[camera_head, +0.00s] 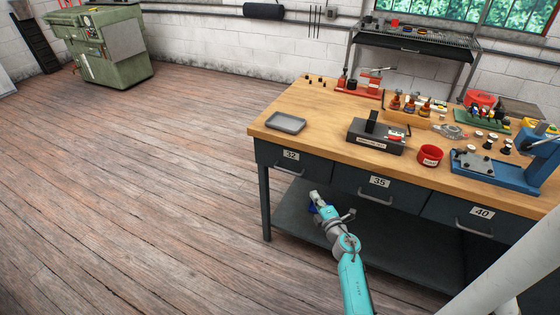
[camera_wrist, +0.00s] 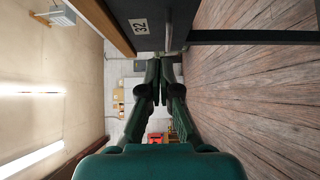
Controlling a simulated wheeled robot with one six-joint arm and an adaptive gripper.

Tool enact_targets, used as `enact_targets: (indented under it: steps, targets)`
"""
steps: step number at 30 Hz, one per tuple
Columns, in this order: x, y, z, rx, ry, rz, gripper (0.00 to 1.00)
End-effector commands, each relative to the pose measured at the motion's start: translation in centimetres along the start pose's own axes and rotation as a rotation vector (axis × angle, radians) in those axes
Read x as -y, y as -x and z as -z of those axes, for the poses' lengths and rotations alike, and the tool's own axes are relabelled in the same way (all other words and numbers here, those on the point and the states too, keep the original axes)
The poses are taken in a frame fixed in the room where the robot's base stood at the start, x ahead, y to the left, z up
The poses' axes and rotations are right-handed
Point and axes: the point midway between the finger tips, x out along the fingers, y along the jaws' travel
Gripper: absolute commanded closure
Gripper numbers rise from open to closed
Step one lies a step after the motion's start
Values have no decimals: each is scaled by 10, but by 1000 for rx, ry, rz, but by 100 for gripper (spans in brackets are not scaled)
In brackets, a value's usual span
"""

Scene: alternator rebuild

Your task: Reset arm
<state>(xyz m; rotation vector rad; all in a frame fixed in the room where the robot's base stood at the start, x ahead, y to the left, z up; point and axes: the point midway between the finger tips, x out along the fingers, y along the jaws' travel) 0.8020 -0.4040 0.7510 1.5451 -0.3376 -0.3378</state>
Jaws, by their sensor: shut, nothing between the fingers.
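My arm (camera_head: 352,272) reaches up from the bottom of the head view in front of the workbench. My gripper (camera_head: 315,197) is at its end, below the drawer labelled 32 (camera_head: 291,160) and to the right of the bench's front left leg. In the wrist view my gripper (camera_wrist: 158,64) points away from the camera. Its two dark fingers are together at the tips, with nothing held between them. In the wrist view the drawer front marked 32 (camera_wrist: 139,26) is close by, at the top.
The wooden bench top (camera_head: 262,127) carries a grey tray (camera_head: 286,122), a black fixture (camera_head: 376,136), a red cup (camera_head: 430,155) and a blue press (camera_head: 505,172). A lower shelf (camera_head: 385,225) lies under the drawers. The wooden floor at left is clear up to a green cabinet (camera_head: 125,45).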

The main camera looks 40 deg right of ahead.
Motion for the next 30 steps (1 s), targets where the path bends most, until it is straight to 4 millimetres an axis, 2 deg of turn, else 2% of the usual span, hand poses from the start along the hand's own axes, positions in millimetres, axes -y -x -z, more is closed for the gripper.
enact_targets:
  steps: [7, 11, 14, 18, 21, 27, 30]
  targets:
    - [1, 2, 2, -2, -4, 0, 100]
    - [8, 19, 24, -19, -53, 0, 100]
    - [15, 46, 57, -45, -134, -1, 100]
    - [22, 98, 106, -84, -281, 5, 100]
    - [22, 137, 135, -110, -388, 16, 100]
    - [16, 217, 180, -151, -596, 58, 100]
    - [10, 256, 196, -166, -699, 88, 100]
